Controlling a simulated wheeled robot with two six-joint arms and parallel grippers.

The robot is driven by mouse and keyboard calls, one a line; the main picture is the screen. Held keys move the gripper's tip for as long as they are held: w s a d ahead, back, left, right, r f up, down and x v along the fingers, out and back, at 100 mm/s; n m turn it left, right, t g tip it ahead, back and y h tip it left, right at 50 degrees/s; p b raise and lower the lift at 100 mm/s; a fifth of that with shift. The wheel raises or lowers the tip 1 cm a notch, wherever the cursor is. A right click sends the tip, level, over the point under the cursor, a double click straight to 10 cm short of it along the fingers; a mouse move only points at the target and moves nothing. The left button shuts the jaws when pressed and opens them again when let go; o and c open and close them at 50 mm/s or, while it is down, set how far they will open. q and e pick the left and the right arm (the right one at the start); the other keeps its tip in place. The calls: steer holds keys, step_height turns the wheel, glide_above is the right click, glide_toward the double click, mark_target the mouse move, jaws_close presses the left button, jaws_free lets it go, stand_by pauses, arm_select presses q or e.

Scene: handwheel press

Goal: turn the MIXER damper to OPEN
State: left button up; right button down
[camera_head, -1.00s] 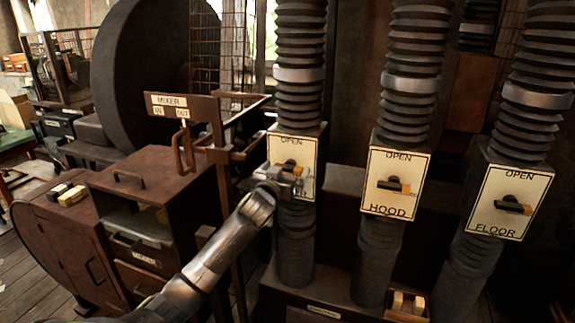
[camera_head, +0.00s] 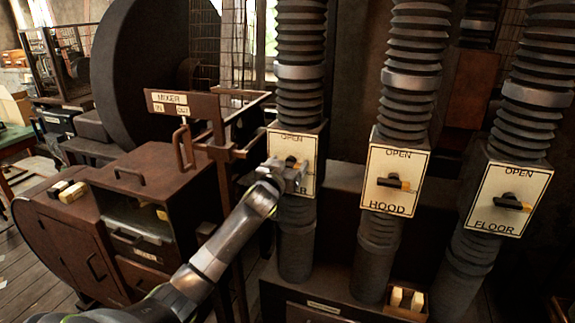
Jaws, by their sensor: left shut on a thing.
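The left damper plate (camera_head: 307,143) is pale, with OPEN at its top and a letter R showing at its bottom; my gripper hides the rest of that lower label. Its small dark lever (camera_head: 291,160) has a yellowish part at the right, partly hidden. My left gripper (camera_head: 291,172) is in front of the plate, shut on the lever, as far as the view shows. The lever's exact angle is hard to tell. My right gripper is not in view.
The HOOD damper (camera_head: 390,205) and FLOOR damper (camera_head: 497,228) stand to the right, their levers lying roughly sideways. A rusty post with a MIXER sign (camera_head: 170,99) and a brown machine (camera_head: 150,165) stand close at left. A small wooden box (camera_head: 407,310) lies low in front.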

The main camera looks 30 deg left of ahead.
arm_select(q)
steer(key=shift+n, duration=0.3)
steer(key=n+b, duration=0.2)
steer(key=n, duration=0.1)
steer(key=shift+f+b, duration=0.15)
steer(key=shift+b, duration=0.2)
steer(key=n+b, duration=0.2)
steer(key=n, duration=0.2)
steer(key=shift+a+n, duration=0.15)
steer(key=shift+n, duration=0.25)
steer(key=n+b, duration=0.2)
steer(key=n, duration=0.3)
steer(key=shift+f+b, duration=0.1)
steer(key=shift+b, duration=0.3)
steer(key=shift+n+b, duration=0.75)
steer(key=shift+n, duration=1.75)
steer(key=o, duration=1)
steer(key=shift+a, duration=0.1)
steer(key=shift+s, duration=0.1)
